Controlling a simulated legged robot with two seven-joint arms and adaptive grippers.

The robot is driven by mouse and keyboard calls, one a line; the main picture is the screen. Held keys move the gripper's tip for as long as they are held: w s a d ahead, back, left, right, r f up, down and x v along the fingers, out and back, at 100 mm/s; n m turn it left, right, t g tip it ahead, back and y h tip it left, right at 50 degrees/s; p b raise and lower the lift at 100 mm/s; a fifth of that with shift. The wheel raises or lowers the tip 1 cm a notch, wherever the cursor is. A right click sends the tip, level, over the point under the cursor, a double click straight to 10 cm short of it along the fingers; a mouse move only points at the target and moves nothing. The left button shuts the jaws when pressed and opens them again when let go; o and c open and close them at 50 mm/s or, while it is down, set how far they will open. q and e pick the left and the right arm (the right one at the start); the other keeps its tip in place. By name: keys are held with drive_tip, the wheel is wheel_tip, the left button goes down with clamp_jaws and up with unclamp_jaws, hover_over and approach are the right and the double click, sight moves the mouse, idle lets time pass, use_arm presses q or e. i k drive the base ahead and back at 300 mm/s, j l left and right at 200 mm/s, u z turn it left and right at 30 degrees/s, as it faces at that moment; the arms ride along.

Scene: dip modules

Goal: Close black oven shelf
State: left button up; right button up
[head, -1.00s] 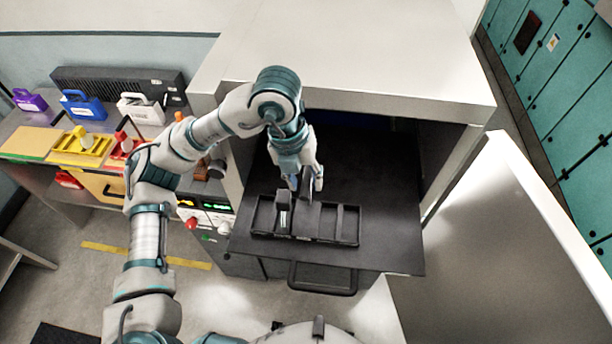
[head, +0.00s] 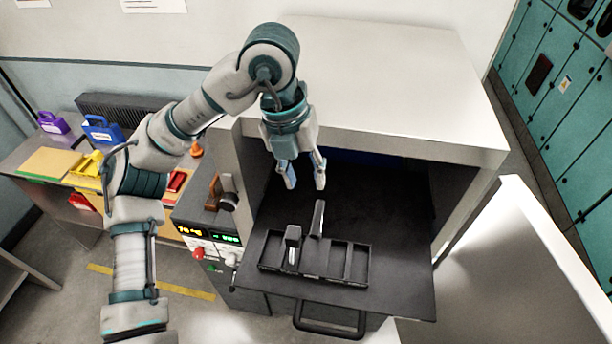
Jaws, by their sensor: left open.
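The black oven shelf (head: 391,294) is pulled out of the front of the grey oven (head: 400,80). Its handle (head: 330,328) hangs at the front edge. My right gripper is not in view.
The white oven door (head: 505,265) stands open at the right. A control panel (head: 211,242) with a red knob is left of the shelf. A bench with coloured boxes, such as a blue one (head: 102,130), is at the far left. Teal lockers (head: 560,90) line the right.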

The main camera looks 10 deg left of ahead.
sight(385, 209)
drive_tip(key=k+j, duration=0.3)
drive_tip(key=k, duration=0.15)
drive_tip(key=k+j, duration=0.3)
drive_tip(key=k, duration=0.15)
